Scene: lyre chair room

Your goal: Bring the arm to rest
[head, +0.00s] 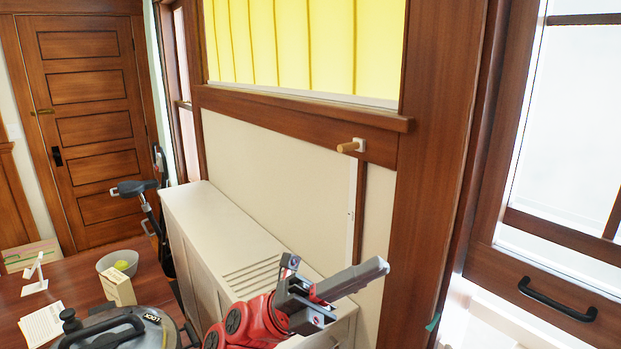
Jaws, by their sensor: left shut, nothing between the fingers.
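My left gripper (376,269) is at the lower middle of the head view, at the end of my red and black arm. Its grey fingers are together and point right and slightly up. Nothing shows between them. In the picture it overlaps the right end of a white cabinet with a slatted top (228,238) and the cream wall panel behind it. I cannot tell whether it touches either. My right gripper is not in view.
A wooden peg (349,146) sticks out from the wall trim above the gripper. At lower left, a wooden table (75,270) holds a bowl (107,266), a small box (119,289) and a lidded pot (120,332). A window with a black handle (557,299) is at right.

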